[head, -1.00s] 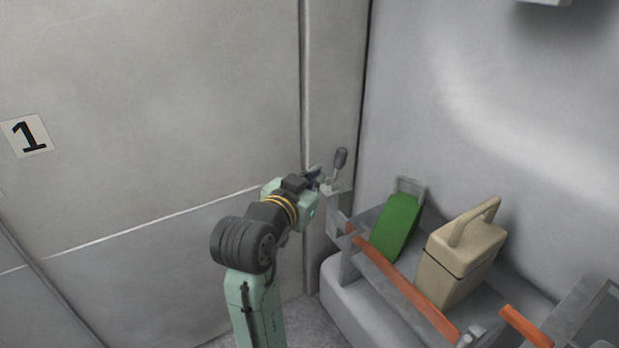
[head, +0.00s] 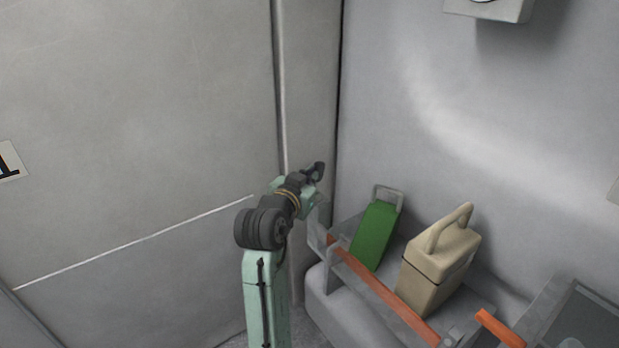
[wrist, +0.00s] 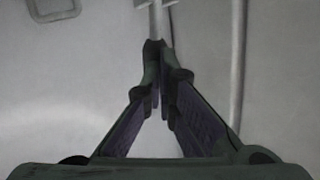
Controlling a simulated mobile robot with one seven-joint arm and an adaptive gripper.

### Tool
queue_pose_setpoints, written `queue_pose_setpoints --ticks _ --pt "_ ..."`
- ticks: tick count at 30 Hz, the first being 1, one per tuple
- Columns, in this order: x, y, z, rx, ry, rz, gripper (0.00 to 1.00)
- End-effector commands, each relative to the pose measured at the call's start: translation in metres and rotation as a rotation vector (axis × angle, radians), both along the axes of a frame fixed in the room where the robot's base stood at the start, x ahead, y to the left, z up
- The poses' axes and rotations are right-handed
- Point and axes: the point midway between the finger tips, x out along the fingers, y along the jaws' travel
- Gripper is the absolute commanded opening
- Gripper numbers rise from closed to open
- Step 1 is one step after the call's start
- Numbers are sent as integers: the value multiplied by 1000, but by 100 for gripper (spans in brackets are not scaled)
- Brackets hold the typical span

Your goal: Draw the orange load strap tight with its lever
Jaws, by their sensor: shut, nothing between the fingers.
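The orange strap (head: 385,292) runs along the front of the grey rack, past the green case and the beige container. A grey bracket (head: 318,235) stands at the rack's left end. My gripper (head: 312,176) is just above this bracket. A dark shape there overlaps my fingers, and I cannot clearly separate the lever's dark grip from them. In the wrist view my gripper (wrist: 158,48) is shut, its fingertips together and empty. A pale upright rod (wrist: 156,18), perhaps the lever's shaft, shows just beyond the tips; whether they touch is unclear.
A green case (head: 374,236) and a beige container (head: 438,262) stand on the rack against the grey wall. A second orange strip (head: 499,327) and a dark tray lie at right. A white box (head: 490,8) hangs on the wall above.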

Motion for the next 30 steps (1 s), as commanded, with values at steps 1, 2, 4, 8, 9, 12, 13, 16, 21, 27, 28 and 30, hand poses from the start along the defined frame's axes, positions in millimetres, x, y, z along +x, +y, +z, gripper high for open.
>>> queue_pose_setpoints --ticks 1,2,4,8,9,12,13,16,21,27,28,30 --pt "0 -1 3 7 5 -1 0" --pt "1 -2 4 15 11 -2 0" --pt "3 -5 8 45 32 -2 0" --pt "7 -11 10 102 75 -3 0" --pt "11 -17 7 108 79 -4 0" --pt "17 -23 4 106 77 -2 0" --pt "17 -24 4 106 76 -1 0" --pt "17 -24 3 105 75 0 0" --pt "17 -24 3 105 76 0 0" --pt "16 -21 2 104 77 0 0" --pt "15 -20 1 103 77 0 0" --pt "13 -18 0 103 77 0 0"
